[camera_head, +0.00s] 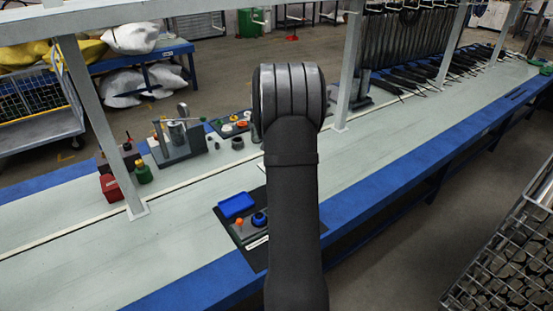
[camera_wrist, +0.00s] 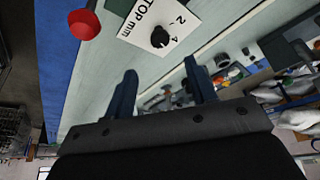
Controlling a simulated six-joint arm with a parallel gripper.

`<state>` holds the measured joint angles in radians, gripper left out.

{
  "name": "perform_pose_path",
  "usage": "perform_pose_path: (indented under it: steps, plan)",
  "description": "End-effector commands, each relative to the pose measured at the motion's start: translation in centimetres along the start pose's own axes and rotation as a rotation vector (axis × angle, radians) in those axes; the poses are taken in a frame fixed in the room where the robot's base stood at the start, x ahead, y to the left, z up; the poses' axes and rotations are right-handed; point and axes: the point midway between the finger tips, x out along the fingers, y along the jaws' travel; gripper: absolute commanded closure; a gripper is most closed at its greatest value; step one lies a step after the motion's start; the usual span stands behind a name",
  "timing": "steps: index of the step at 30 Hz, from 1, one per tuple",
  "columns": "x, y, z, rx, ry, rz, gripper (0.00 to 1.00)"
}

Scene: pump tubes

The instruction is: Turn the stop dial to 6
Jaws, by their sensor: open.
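The stop dial is a small black knob (camera_wrist: 160,38) on a white plate (camera_wrist: 138,31) at the top of the wrist view. The plate reads "TOP mm", with a 2 and a 4 showing; no 6 is visible. I cannot tell where the dial points. My gripper (camera_wrist: 160,70) is open and empty, its two dark fingers spread wide. The dial appears beyond the fingertips, between them in the picture, and apart from them. In the head view my arm stands in front, and neither the dial nor the gripper can be made out.
A red knob (camera_wrist: 84,24) is left of the plate in the wrist view. A blue tray (camera_head: 236,205) and a blue round part (camera_head: 259,219) are left of my arm. A clamp fixture (camera_head: 178,142) and small bottles stand farther back. The bench front left is clear.

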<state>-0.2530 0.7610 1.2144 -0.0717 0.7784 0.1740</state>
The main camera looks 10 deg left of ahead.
Motion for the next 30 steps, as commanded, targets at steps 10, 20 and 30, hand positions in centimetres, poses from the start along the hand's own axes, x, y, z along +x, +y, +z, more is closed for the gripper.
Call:
perform_pose_path:
  steps: [10,20,30]
  plan:
    - [7.0,0.0,0.1,0.000,-0.002,0.000,0.49]
    - [9.9,0.0,0.0,-0.001,0.000,0.000,0.49]
    - [10.1,0.0,0.0,-0.001,0.001,0.000,0.56]
